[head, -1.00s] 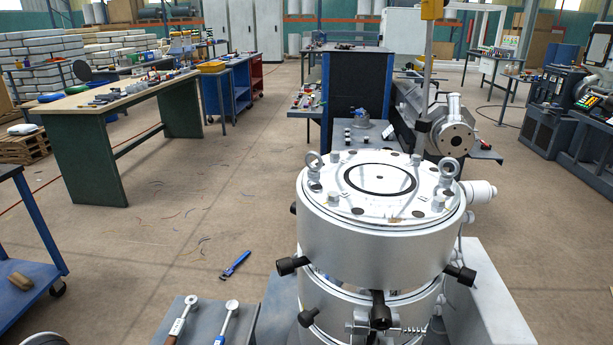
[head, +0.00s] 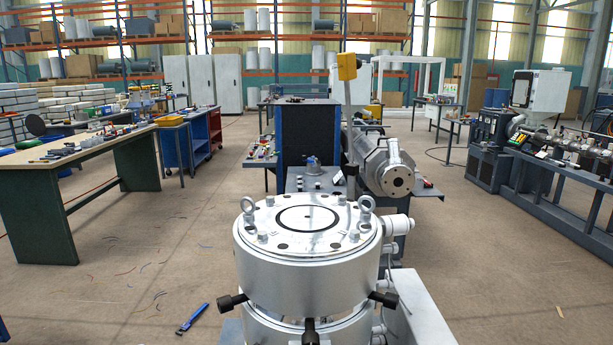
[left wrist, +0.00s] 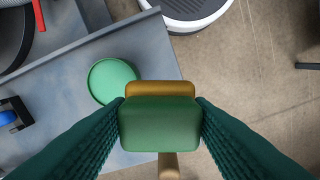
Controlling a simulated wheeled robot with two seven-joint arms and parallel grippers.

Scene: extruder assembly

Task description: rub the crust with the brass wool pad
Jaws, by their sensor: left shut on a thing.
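In the left wrist view my left gripper (left wrist: 160,113) is shut on a block-shaped pad (left wrist: 160,107), green on the near side with a brass-coloured layer behind it. I take this for the brass wool pad. The pad is over the edge of a grey tabletop (left wrist: 75,100). Neither gripper shows in the head view. That view has a large silvery cylinder (head: 305,268) with a flat top, a black ring (head: 307,217) and lifting eyes. I cannot make out the crust clearly in either view.
On the grey tabletop are a green round dish (left wrist: 112,80) and a blue and black item (left wrist: 10,120). A brown handle-like end (left wrist: 168,166) shows below the pad. Black knobs (head: 232,301) stick out from the cylinder. A blue tool (head: 192,318) lies on the floor.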

